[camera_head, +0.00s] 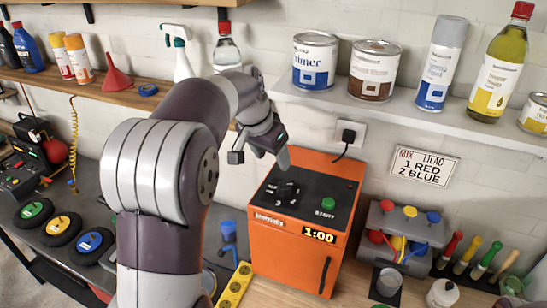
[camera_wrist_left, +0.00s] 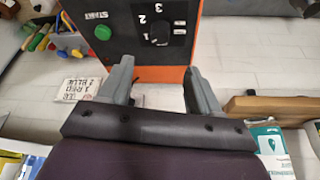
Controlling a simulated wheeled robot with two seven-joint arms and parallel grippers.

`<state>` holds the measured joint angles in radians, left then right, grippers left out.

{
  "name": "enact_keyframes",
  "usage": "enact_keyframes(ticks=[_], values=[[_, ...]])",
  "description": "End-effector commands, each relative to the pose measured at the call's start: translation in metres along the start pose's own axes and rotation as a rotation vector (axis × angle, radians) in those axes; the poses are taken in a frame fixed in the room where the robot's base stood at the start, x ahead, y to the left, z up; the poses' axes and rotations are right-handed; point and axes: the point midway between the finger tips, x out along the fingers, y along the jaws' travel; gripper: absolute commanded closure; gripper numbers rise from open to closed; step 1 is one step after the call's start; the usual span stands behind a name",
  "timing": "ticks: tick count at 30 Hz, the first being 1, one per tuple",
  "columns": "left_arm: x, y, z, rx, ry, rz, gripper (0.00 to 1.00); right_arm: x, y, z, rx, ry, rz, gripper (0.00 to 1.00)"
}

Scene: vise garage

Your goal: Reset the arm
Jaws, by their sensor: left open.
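My left arm comes in at the lower middle of the head view and reaches up and forward. Its gripper (camera_head: 260,156) is open, with nothing between the fingers. In the head view it appears just above and behind the orange machine (camera_head: 290,250); I cannot tell the exact gap. In the left wrist view the open fingers (camera_wrist_left: 160,68) spread in front of the machine's dark panel (camera_wrist_left: 155,28), which has a green START button and a numbered dial. My right gripper is not in view.
A wall shelf (camera_head: 430,120) with cans and bottles is at the upper right. A wooden shelf (camera_head: 120,95) with a red funnel and spray bottle is at the upper left. A caddy (camera_head: 400,240) and several colour-handled tools stand right of the machine.

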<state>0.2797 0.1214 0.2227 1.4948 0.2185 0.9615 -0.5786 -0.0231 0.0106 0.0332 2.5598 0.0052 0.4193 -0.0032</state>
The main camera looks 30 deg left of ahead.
Motion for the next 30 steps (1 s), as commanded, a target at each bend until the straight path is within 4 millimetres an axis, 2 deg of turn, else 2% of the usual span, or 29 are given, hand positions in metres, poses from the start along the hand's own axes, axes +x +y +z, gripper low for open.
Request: enact_keyframes(ticks=[10,12,13,15,17,18,20,21,24,27,29,30], values=[[0.001,0.000,0.000,-0.005,0.001,0.000,0.37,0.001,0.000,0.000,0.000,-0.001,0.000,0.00],[0.001,-0.004,-0.004,-0.056,0.023,-0.018,0.37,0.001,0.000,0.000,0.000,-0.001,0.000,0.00],[0.009,-0.006,0.000,-0.105,0.023,-0.031,0.37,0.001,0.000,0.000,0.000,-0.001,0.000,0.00],[0.034,-0.004,0.028,-0.206,-0.008,-0.054,0.37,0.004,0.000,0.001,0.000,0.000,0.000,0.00],[0.067,0.010,0.063,-0.270,-0.046,-0.068,0.37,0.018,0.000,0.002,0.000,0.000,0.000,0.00],[0.088,0.024,0.089,-0.296,-0.073,-0.074,0.37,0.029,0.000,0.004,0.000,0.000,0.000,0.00],[0.117,0.046,0.129,-0.320,-0.112,-0.080,0.37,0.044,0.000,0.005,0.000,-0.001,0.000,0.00],[0.133,0.061,0.156,-0.323,-0.141,-0.080,0.37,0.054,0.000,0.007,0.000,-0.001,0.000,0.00],[0.163,0.095,0.218,-0.297,-0.207,-0.074,0.37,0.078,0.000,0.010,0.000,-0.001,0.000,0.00],[0.178,0.118,0.261,-0.235,-0.263,-0.059,0.37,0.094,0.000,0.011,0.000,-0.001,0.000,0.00],[0.186,0.128,0.275,-0.203,-0.281,-0.050,0.37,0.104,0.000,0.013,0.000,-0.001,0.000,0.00],[0.188,0.131,0.273,-0.187,-0.274,-0.047,0.37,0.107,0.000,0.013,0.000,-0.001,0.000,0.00]])
